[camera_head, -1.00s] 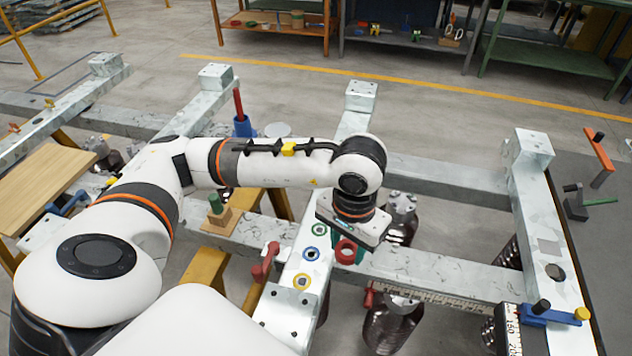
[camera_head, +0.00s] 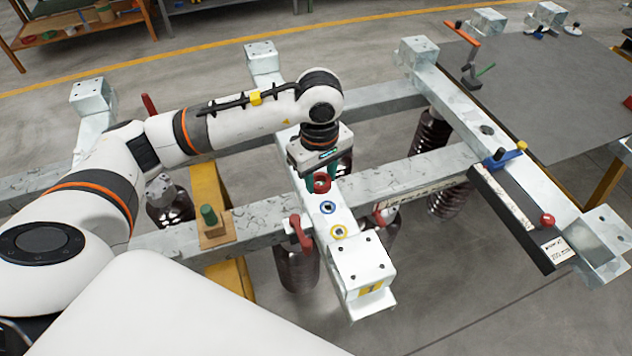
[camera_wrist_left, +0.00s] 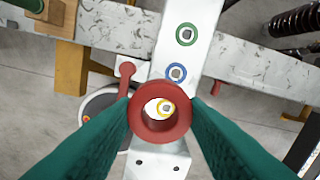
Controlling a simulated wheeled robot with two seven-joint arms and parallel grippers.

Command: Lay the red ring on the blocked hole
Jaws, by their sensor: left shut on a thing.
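The red ring (camera_head: 321,184) is between the fingertips of my left gripper (camera_head: 320,178), just above the pale metal beam. In the left wrist view the ring (camera_wrist_left: 160,131) is gripped from both sides by the teal fingers (camera_wrist_left: 160,112). The blue-rimmed hole (camera_wrist_left: 176,72) and green-rimmed hole (camera_wrist_left: 187,34) lie along the same beam. I cannot tell which hole is blocked. My right gripper is out of view.
A red clamp handle (camera_head: 300,232) stands left of the holes. A green-topped peg (camera_head: 208,214) sits on a wooden block further left. A blue clamp (camera_head: 505,157) and a dark ruled bar (camera_head: 520,215) lie at right. Open floor shows between the beams.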

